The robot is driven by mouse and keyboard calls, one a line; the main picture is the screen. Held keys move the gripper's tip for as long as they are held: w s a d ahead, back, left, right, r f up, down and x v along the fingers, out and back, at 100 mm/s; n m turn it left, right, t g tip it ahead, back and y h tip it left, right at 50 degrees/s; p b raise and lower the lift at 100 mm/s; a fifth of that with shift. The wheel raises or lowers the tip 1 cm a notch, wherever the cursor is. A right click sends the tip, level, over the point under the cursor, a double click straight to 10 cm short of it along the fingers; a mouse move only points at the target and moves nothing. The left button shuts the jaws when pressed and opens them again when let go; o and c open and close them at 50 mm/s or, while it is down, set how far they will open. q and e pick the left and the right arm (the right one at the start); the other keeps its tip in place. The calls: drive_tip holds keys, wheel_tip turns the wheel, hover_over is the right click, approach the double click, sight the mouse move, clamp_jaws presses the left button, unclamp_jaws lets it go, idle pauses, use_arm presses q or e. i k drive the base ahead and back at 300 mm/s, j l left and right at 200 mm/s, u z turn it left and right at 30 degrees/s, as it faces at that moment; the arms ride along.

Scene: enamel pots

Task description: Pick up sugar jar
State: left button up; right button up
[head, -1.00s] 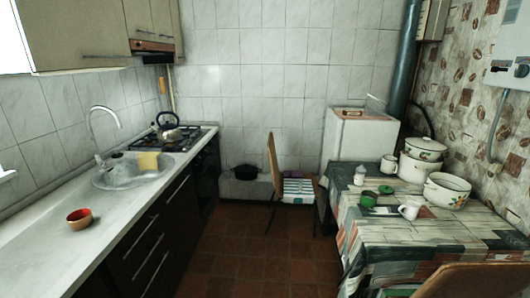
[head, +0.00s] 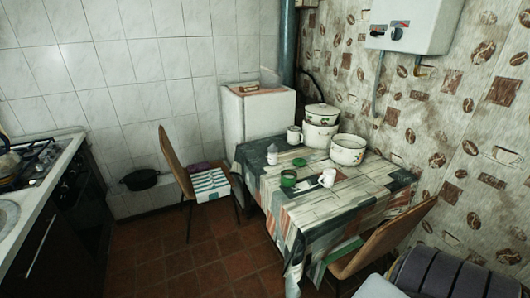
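The table (head: 300,212) at the middle right holds several small vessels. A small white jar (head: 272,155) with a greyish top stands near its left edge. A green open-topped container (head: 288,178) stands just in front of it, with a green lid-like disc (head: 299,162) lying behind. I cannot tell for certain which one is the sugar jar; no label is readable. Neither of my grippers is in view.
White mugs (head: 327,178) and enamel pots (head: 348,149) stand close by on the table. One chair (head: 178,165) is at the table's left, another (head: 385,240) at its front right. Open tiled floor (head: 185,265) lies to the left.

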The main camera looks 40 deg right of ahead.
sight(273, 150)
drive_tip(key=i+z, duration=0.1)
drive_tip(key=i, duration=0.75)
drive_tip(key=i+j+z, duration=0.1)
drive_tip(key=i, duration=0.7)
drive_tip(key=i+j+z, duration=0.2)
drive_tip(key=i+z, duration=0.25)
drive_tip(key=i+j+z, duration=1.2)
drive_tip(key=j+z, duration=0.25)
drive_tip(key=j, duration=0.15)
